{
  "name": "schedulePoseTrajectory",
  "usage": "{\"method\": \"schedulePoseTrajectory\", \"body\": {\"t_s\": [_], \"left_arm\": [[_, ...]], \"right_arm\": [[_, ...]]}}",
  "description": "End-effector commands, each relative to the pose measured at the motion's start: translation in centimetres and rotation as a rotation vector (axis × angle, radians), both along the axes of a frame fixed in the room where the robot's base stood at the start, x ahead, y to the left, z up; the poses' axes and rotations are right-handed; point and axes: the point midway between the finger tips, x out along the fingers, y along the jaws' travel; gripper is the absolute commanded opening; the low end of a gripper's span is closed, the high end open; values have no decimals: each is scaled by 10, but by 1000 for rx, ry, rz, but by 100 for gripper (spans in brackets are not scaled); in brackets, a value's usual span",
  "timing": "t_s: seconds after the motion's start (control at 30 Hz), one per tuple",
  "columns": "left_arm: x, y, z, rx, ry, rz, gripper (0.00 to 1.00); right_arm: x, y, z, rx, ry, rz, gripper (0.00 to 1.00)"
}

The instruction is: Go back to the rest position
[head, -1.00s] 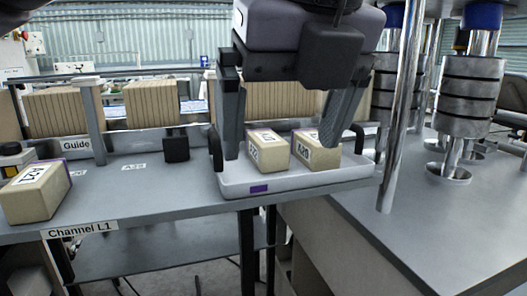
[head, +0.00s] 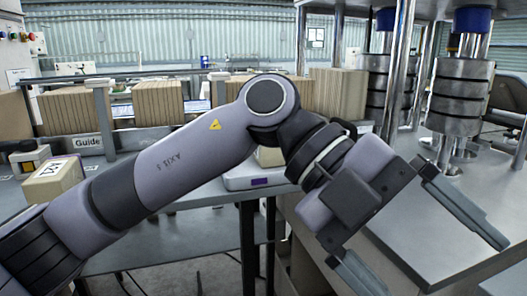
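My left arm reaches across the view from the lower left, and its gripper (head: 440,268) hangs over the grey right-hand table at the lower right. Its two fingers are spread wide with nothing visible between them. A white tray (head: 262,178) stands at the right end of the channel table, mostly hidden behind my arm. A small part of a tan block (head: 270,157) shows in the tray; the rest is hidden. Another labelled tan block (head: 52,180) sits on the table at the left. My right gripper is not in view.
Rows of brown boards (head: 148,103) stand behind the channel table. Chrome posts and a stacked metal cylinder (head: 458,95) rise from the right-hand table (head: 440,190). A "Guide" label (head: 88,142) marks the rail.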

Motion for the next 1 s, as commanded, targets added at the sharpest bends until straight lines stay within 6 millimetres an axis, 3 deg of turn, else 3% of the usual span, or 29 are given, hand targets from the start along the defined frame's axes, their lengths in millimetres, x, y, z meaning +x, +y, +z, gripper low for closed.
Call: {"method": "schedulePoseTrajectory", "body": {"t_s": [0.27,0.43,0.57,0.77,0.87,1.0], "left_arm": [[12,-1,21,-468,357,57,94],[43,15,26,-720,550,195,94],[75,34,18,-885,684,348,94],[127,73,-20,-1073,865,652,94],[149,97,-51,-1133,943,830,94],[172,133,-108,-1168,1038,1103,94]], "right_arm": [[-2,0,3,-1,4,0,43],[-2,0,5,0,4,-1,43],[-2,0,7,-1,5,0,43],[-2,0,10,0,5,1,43],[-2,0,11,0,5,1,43],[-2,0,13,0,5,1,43]]}}
